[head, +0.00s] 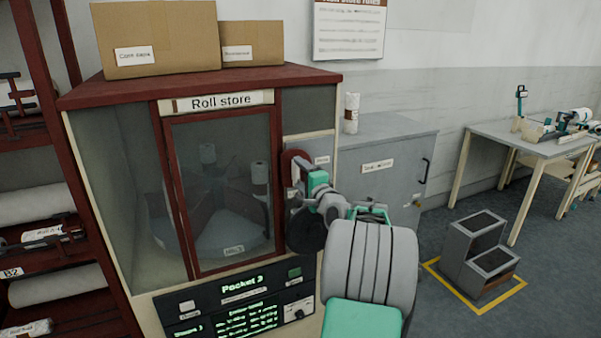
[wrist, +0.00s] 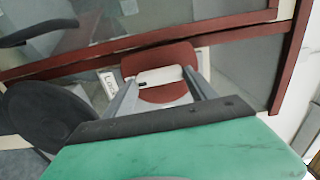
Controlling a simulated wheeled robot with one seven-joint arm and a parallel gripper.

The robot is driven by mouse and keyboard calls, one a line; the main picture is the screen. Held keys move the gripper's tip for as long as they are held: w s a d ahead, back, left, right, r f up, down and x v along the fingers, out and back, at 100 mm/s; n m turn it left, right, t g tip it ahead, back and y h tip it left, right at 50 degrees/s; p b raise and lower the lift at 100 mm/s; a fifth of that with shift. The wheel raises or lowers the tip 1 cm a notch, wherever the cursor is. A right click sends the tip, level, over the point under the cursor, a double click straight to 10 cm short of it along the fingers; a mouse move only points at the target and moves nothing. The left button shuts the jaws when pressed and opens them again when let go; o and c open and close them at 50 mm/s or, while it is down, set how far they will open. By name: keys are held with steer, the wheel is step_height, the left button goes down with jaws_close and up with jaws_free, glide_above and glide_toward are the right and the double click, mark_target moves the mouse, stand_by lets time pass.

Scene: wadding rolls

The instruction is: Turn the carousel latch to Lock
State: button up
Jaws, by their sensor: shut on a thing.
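The carousel latch (head: 292,162) is a red round plate on the right side of the Roll store cabinet's front, beside the glass door. In the wrist view its red plate (wrist: 163,58) carries a pale bar handle (wrist: 160,76), lying nearly level in that picture. My gripper (head: 303,172) reaches the latch from the right front. In the wrist view my gripper (wrist: 161,82) has its two fingers at the handle's ends, shut on it. A small white label (wrist: 109,86) is beside the plate, partly hidden by a finger and hard to read.
A black round knob (head: 306,232) is just below the latch. The red-framed glass door (head: 222,270) looks shut, with a carousel behind it. A control panel (head: 235,303) reads Pocket 3. A grey cabinet (head: 385,150) stands right; a step stool (head: 472,248) is on open floor.

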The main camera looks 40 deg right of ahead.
stand_by(0.4)
steer(key=o, duration=1.4)
steer(key=shift+c, duration=0.2)
steer(key=b+v, duration=0.1)
steer(key=v, duration=0.6)
steer(key=shift+s, duration=0.4)
steer(key=shift+a, duration=0.15)
